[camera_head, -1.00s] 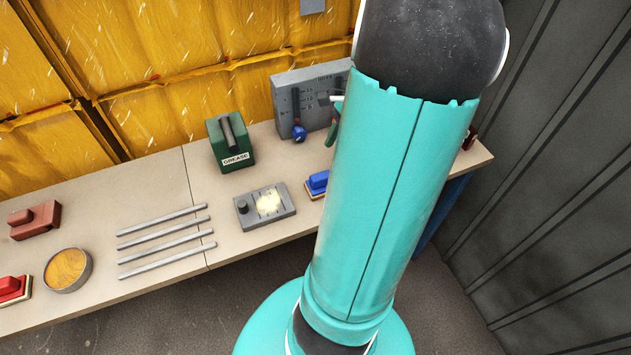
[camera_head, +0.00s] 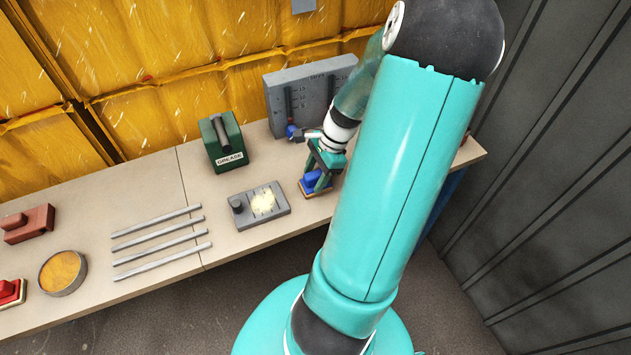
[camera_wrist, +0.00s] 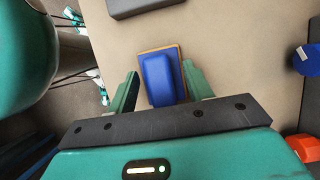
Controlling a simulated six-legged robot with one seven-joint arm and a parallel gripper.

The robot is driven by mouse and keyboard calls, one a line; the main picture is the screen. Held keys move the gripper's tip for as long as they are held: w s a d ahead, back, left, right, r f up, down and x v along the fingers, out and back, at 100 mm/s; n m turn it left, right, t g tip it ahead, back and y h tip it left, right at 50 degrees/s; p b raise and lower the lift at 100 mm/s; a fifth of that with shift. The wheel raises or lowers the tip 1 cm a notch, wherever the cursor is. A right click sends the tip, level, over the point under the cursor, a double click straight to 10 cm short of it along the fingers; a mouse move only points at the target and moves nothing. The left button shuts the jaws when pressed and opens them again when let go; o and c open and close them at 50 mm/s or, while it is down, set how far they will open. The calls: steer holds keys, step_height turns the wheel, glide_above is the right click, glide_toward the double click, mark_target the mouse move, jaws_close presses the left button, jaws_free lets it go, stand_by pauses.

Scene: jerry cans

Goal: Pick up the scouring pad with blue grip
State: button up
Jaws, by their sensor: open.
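The scouring pad with blue grip (camera_head: 311,181) lies on the bench near its front edge, right of the grey box with a lit patch. In the wrist view the pad (camera_wrist: 160,80) shows a blue block on a flat base with a tan rim. My gripper (camera_head: 318,178) is over the pad, pointing down at it. In the wrist view my gripper (camera_wrist: 160,88) is open, one finger on each side of the blue grip, with nothing visibly clamped. I cannot tell how far the fingertips are above the bench. My fingers partly hide the pad in the head view.
The grey box (camera_head: 270,212) stands just left of the pad. A grey panel with levers (camera_head: 312,92) stands behind, and a green grease box (camera_head: 222,142) is back left. Several metal rods (camera_head: 160,240) and a round tin (camera_head: 62,272) lie further left.

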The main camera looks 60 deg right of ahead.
mark_target(312, 175)
steer(key=c, duration=1.1)
steer(key=shift+r, duration=0.2)
steer(key=shift+r, duration=0.25)
step_height(312, 175, up, 2)
steer(key=shift+r, duration=0.1)
steer(key=s+a+r, duration=0.7)
steer(key=s+r, duration=0.3)
steer(key=s, duration=0.2)
steer(key=shift+a, duration=0.15)
